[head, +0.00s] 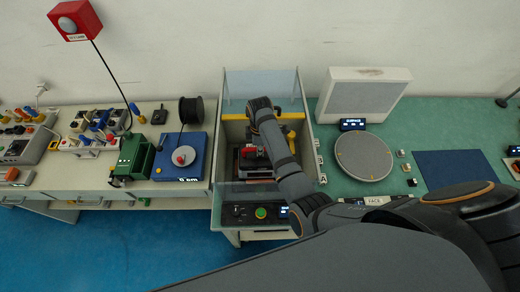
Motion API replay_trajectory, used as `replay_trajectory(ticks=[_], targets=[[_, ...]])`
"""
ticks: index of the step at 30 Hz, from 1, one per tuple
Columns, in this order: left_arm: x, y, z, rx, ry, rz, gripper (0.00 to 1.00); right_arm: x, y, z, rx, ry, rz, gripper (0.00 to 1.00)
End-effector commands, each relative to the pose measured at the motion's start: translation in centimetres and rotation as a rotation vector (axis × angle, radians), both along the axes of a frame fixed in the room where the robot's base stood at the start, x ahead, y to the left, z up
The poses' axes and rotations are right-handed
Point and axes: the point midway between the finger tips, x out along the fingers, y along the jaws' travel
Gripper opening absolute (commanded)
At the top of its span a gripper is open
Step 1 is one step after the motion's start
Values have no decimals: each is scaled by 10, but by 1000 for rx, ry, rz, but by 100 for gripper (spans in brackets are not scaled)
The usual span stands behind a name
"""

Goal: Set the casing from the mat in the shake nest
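My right arm reaches from the lower right into the open-topped bay (232,130) at the centre, which has yellow parts inside. A dark low form with a red part (249,153) lies in this bay beside my arm link. I cannot tell whether it is the casing, the nest or part of my gripper. My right gripper's fingertips are not clear behind the arm. The dark blue mat (459,170) on the green bench at the right looks bare. My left gripper is out of view.
A clear panel stands behind the bay; its front has a green button (261,212). To the right are a round grey plate (364,157) and a white slanted panel (362,95). To the left are a blue reel unit (180,157), a green device (133,158) and a red lamp box (75,20).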

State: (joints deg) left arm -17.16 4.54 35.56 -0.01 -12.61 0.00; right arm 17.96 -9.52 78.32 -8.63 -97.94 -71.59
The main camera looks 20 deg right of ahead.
Motion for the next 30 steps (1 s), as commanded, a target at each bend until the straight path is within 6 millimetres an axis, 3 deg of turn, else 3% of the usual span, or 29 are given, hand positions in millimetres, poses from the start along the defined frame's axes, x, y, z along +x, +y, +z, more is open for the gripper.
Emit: replay_trajectory(ticks=[11, 12, 18, 26, 30], targets=[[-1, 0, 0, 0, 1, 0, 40, 1, 0, -2, 0, -1, 0, 0], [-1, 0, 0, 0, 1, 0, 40, 1, 0, -2, 0, -1, 0, 16], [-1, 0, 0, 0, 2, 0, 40, 0, 0, -2, 0, -1, 0, 42], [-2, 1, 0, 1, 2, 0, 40, -1, 0, -3, 0, 2, 0, 42], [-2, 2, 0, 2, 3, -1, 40, 1, 0, 10, 0, -2, 0, 42]])
